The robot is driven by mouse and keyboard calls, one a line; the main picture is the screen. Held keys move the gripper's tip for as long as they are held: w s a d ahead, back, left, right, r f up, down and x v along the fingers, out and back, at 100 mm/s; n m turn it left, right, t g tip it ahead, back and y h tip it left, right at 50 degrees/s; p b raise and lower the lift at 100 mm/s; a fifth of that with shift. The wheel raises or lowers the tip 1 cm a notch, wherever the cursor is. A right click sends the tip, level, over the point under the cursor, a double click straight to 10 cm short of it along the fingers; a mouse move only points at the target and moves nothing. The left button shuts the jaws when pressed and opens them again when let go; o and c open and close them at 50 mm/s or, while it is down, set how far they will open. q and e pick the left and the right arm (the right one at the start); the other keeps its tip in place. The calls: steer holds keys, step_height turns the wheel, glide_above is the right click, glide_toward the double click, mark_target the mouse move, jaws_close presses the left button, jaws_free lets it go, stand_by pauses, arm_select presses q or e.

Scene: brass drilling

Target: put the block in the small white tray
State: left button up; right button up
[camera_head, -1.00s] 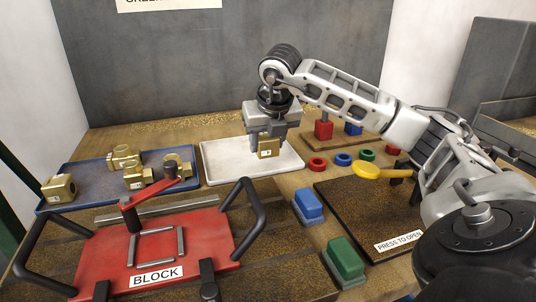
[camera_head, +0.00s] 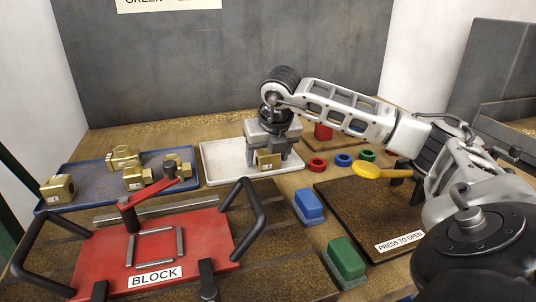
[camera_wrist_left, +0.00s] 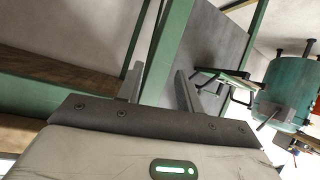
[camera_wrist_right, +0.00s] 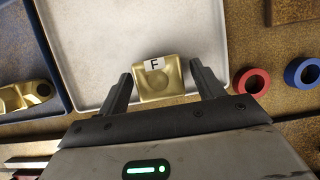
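A brass block (camera_head: 268,161) marked "F" sits on the small white tray (camera_head: 222,165), toward its right side. It also shows in the right wrist view (camera_wrist_right: 158,80), near the tray's edge. My right gripper (camera_head: 268,157) is low over the tray with one finger on each side of the block. In the right wrist view its fingers (camera_wrist_right: 160,88) stand apart, with narrow gaps to the block. My left gripper (camera_wrist_left: 158,85) shows only in the left wrist view, open and empty, away from the table objects.
A blue tray (camera_head: 95,190) with several brass fittings lies left of the white tray. A red fixture labelled BLOCK (camera_head: 205,235) stands in front. Blue (camera_head: 308,207) and green (camera_head: 345,262) blocks sit right of it. A yellow paddle (camera_head: 368,171) and coloured rings are at right.

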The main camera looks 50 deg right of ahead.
steer(key=p+v, duration=0.1)
steer(key=v, duration=1.1)
steer(key=shift+r+p, duration=0.15)
steer(key=shift+p, duration=0.15)
